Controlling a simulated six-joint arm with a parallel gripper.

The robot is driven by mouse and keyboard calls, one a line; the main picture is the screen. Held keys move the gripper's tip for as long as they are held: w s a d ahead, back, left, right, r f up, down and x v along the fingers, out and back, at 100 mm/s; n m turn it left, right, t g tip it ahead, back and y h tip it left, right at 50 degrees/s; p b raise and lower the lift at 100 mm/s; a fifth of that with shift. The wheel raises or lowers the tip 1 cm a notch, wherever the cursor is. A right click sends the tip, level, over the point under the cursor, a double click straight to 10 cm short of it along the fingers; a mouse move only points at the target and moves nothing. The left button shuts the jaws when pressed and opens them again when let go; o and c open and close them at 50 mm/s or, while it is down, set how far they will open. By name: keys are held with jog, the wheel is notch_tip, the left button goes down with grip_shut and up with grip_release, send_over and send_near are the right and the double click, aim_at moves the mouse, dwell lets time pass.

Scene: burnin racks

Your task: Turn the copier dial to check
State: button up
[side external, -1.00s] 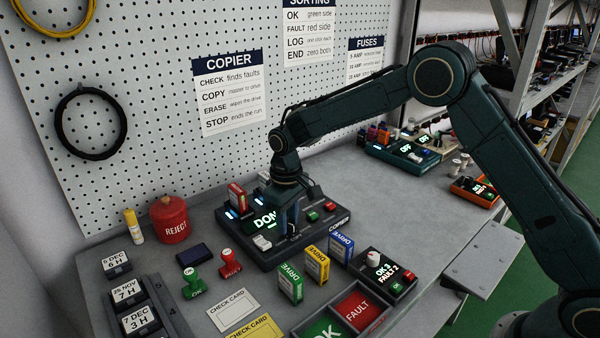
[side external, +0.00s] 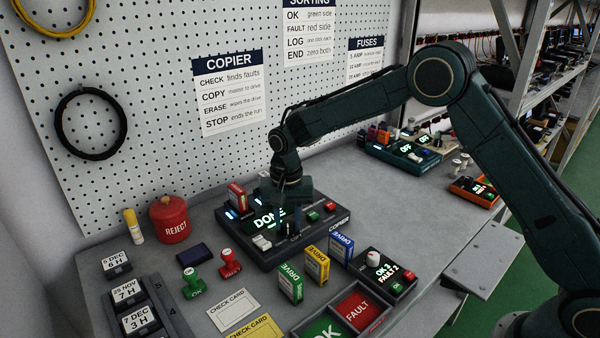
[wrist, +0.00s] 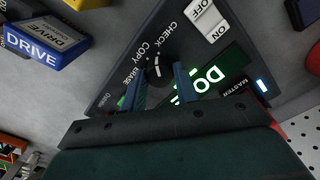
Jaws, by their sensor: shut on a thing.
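The copier (side external: 268,258) is a black box on the bench, its lit screen reading DONE. Its dial (wrist: 157,66) is a dark knob with a white mark, seen in the wrist view among the labels CHECK, COPY and ERASE. Which label the mark points at is hard to tell. My gripper (wrist: 161,75) is over the copier, pointing down, with its two blue fingers shut on the dial from either side. In the side view, my gripper (side external: 293,215) hides the dial.
A red drive (side external: 237,195) stands in the copier. Green, yellow and blue drives (side external: 317,264) stand in front. A counter box (side external: 385,272), OK and FAULT trays, stamps (side external: 230,263) and a red REJECT pot (side external: 169,220) surround it.

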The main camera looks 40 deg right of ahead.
aim_at(287, 222)
jog(key=shift+m, duration=0.9)
jog(key=shift+r, duration=0.1)
jog(key=o, duration=1)
notch_tip(287, 222, up, 14)
jog(key=shift+f, duration=0.15)
